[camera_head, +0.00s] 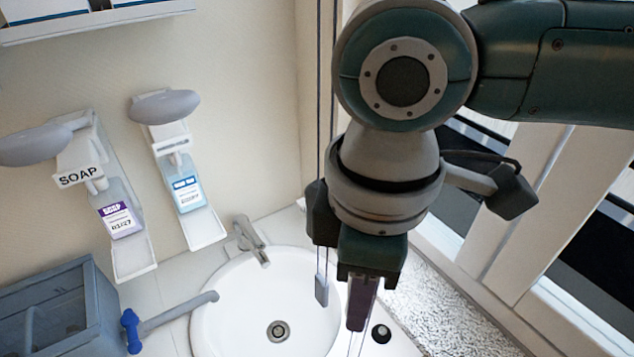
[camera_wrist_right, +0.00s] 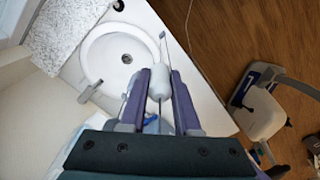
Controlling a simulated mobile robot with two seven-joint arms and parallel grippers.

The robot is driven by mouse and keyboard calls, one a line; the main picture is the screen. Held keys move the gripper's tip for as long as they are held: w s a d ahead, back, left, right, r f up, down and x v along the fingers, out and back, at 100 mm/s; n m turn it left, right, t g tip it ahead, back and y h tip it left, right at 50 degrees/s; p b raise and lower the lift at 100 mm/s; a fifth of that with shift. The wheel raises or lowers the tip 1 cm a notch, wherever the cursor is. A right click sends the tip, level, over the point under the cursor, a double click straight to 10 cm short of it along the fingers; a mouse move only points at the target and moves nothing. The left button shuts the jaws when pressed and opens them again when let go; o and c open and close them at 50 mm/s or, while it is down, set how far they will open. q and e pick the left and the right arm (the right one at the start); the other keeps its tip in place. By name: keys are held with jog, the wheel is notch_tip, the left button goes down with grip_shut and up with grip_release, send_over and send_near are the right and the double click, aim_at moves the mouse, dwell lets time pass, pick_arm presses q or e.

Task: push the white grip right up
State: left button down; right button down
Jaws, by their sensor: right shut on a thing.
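The white grip (camera_wrist_right: 157,84) shows in the right wrist view as a small pale piece on a thin cord or rod. It sits between the two purple fingers of my right gripper (camera_wrist_right: 160,88), which are shut on it. In the head view my right gripper (camera_head: 362,303) points down over the right side of the sink, and the grip is hidden there behind the fingers and wrist. Thin cords run down behind my right wrist, with a small grey piece (camera_head: 321,290) hanging left of the fingers. My left gripper is in neither view.
A white sink (camera_head: 220,325) with a tap (camera_head: 250,238) lies below. Two soap dispensers (camera_head: 118,215) (camera_head: 187,190) hang on the left wall. A grey-blue box (camera_head: 60,312) stands at lower left. White window framing (camera_head: 535,205) is close on the right.

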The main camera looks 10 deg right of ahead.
jog(key=shift+f, duration=0.1)
jog(key=c, duration=0.6)
grip_release()
notch_tip(320, 180, up, 9)
jog(key=b, duration=0.3)
jog(key=shift+r, duration=0.5)
